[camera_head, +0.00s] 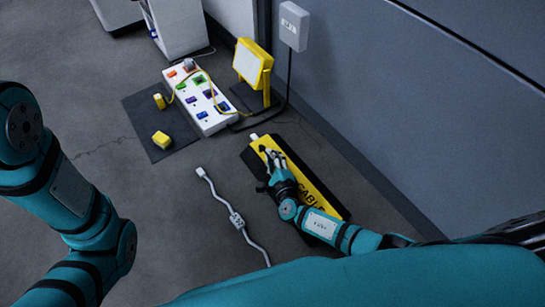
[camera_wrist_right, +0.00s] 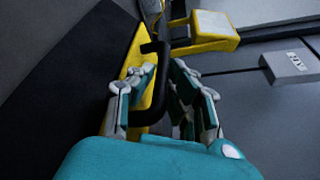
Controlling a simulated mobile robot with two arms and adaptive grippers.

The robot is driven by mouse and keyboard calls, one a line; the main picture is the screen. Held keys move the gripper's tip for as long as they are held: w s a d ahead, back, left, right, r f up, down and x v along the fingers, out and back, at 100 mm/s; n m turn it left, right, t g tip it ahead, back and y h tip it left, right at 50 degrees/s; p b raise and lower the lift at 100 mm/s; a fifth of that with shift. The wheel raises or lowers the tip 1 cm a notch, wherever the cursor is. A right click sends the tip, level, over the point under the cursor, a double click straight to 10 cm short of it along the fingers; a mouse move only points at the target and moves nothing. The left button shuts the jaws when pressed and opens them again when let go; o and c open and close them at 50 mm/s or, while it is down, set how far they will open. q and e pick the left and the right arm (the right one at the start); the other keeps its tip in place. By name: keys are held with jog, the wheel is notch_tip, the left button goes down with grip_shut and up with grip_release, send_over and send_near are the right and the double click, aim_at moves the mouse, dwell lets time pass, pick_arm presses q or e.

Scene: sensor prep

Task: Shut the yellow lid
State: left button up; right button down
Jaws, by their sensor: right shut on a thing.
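The yellow lid (camera_head: 322,194), with black lettering, lies along a long black box (camera_head: 250,163) on the floor near the wall. It looks nearly flat, but I cannot tell whether it is fully down. My right gripper (camera_head: 272,162) is at the lid's far end and covers part of it. In the right wrist view, my right gripper (camera_wrist_right: 165,85) is shut on the lid's black handle (camera_wrist_right: 157,70), with the yellow lid (camera_wrist_right: 133,60) just behind. My left arm shows at the left, but its gripper is out of view.
A white power strip (camera_head: 205,105) with coloured plugs lies beyond, beside a yellow work lamp (camera_head: 252,65). A white cable (camera_head: 236,217) lies left of the box. The wall (camera_head: 380,110) is close on the right.

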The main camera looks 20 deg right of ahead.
jog(key=shift+f, duration=0.1)
jog(key=c, duration=1.6)
grip_release()
notch_tip(320, 180, up, 10)
